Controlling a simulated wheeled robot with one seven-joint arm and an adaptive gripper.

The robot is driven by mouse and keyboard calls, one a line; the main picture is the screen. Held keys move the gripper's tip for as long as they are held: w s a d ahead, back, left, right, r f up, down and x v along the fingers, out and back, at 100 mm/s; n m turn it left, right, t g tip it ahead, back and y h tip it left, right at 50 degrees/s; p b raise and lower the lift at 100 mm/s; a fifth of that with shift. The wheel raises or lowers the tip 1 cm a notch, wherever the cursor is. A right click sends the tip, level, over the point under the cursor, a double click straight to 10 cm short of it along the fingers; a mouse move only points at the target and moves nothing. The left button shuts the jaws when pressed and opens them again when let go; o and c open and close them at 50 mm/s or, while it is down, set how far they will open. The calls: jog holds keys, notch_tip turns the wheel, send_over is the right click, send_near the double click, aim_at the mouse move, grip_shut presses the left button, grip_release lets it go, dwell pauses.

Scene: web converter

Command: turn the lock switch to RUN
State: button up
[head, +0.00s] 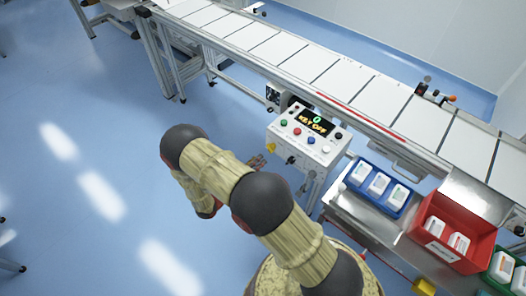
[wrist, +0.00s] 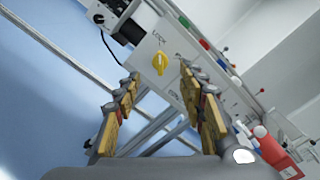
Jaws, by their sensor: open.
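The white control box (head: 308,136) stands beside the conveyor, its small display (head: 313,123) reading "0" and "KEY OFF". In the wrist view the yellow knob (wrist: 160,62) shows just beyond and between my fingertips. My gripper (wrist: 160,76) is open and empty, its fingers apart and facing the panel. In the head view, my arm hides most of my gripper (head: 258,161).
The conveyor (head: 300,48) runs behind the box. A blue tray (head: 352,190) and a red bin (head: 432,232) with white packs are on the metal table at right. Coloured buttons (wrist: 205,44) line the panel in the wrist view.

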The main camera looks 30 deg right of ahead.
aim_at(271, 147)
jog(key=b+x, duration=0.1)
jog(key=x, duration=0.6)
jog(key=shift+d, duration=0.25)
jog(key=shift+f, duration=0.1)
grip_shut()
